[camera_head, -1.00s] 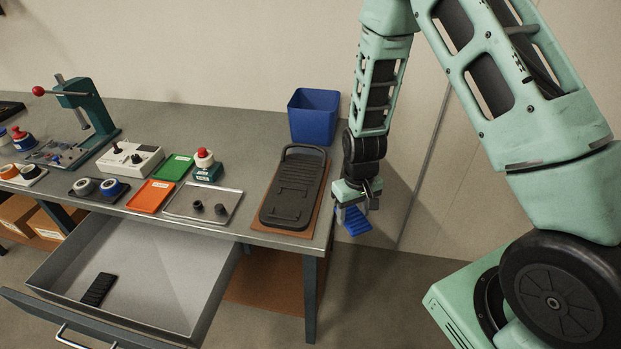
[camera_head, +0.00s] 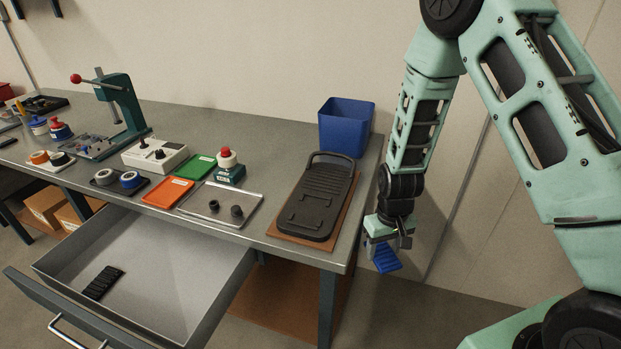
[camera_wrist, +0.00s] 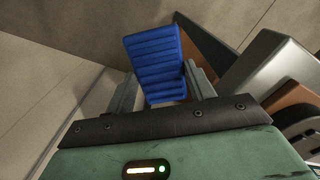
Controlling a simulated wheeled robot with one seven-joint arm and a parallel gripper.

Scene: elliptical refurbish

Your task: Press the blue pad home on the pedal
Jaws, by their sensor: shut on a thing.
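The blue pad (camera_wrist: 155,60) is a ribbed block gripped between the two fingers of my gripper (camera_wrist: 160,92) in the wrist view. In the head view the pad (camera_head: 384,258) hangs below my gripper (camera_head: 385,243), off the right end of the workbench and apart from the pedal. The black pedal (camera_head: 325,192) lies on a brown board on the bench's right end, to the left of my gripper. It has a looped handle at its far end and a ribbed upper part.
A blue bin (camera_head: 345,128) stands behind the pedal. A metal tray (camera_head: 222,204) with two dark knobs lies to its left, near the orange tray (camera_head: 167,192) and green tray (camera_head: 195,167). An open drawer (camera_head: 175,270) holds a black ribbed pad (camera_head: 103,283).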

